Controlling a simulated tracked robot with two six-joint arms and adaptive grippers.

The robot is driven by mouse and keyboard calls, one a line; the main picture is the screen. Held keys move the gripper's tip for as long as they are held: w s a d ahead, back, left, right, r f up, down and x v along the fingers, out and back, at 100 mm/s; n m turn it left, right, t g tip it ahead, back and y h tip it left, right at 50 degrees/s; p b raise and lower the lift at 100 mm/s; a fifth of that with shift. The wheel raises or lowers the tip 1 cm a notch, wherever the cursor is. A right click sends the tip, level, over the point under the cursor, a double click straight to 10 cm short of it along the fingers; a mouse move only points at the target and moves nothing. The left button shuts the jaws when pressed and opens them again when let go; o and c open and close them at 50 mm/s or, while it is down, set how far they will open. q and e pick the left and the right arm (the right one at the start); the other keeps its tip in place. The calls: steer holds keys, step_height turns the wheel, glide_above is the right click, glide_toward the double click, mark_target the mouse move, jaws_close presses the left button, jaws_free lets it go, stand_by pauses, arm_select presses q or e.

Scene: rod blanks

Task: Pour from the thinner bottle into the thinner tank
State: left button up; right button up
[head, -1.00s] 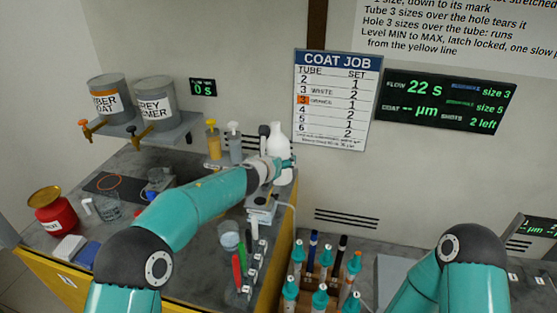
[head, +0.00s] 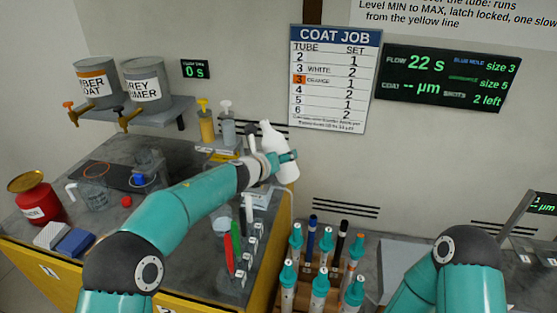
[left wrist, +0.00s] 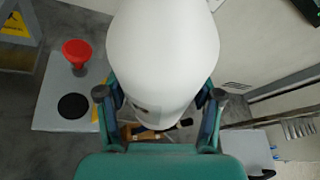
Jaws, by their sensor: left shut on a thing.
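A plain white bottle (head: 279,150) is at the back right of the left bench, tilted with its top leaning left. My left gripper (head: 283,158) is shut around it. In the left wrist view the white bottle (left wrist: 163,50) fills the top middle, between the two fingers of my left gripper (left wrist: 160,105). No label shows on the bottle. I cannot make out which vessel is the thinner tank. A red funnel-shaped piece (left wrist: 77,52) stands on a grey plate beside a black round spot (left wrist: 73,105). My right gripper is out of view; only its arm shows.
Two grey cans with taps (head: 145,80) stand on a wall shelf. A yellow pump bottle (head: 206,122) and a grey one (head: 228,125) stand behind my left arm. A red can (head: 38,198) is at the left. Several teal-capped bottles (head: 319,285) stand in a rack at front.

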mark_target(293, 162)
arm_select(q)
steer(key=shift+d+f+n+b, duration=0.1)
steer(key=shift+f+n+b, duration=0.2)
steer(key=shift+f+b, duration=0.4)
steer(key=shift+s+d+h+b, duration=0.1)
steer(key=shift+h+b, duration=0.2)
steer(key=shift+b, duration=0.1)
steer(key=n+h+b, duration=0.1)
steer(key=d+r+n+b, duration=0.1)
steer(key=n, duration=0.1)
steer(key=shift+s+d+h, duration=0.15)
steer(key=shift+s+h, duration=0.15)
steer(key=shift+h, duration=0.1)
steer(key=shift+r, duration=0.25)
steer(key=shift+s+d+r+n, duration=0.15)
steer(key=shift+r+n, duration=0.1)
steer(key=shift+n, duration=0.05)
steer(key=shift+s+d+r+n+h+b, duration=0.15)
steer(key=shift+d+r+n+h+b, duration=0.25)
steer(key=shift+n, duration=0.3)
steer(key=shift+s+d+r+n+h+b, duration=0.2)
steer(key=shift+n+h+b, duration=0.15)
steer(key=shift+n+h, duration=0.25)
stand_by(1.3)
steer(key=shift+d+r+n, duration=0.1)
steer(key=shift+r+n, duration=0.2)
steer(key=shift+n, duration=0.5)
stand_by(0.8)
stand_by(1.2)
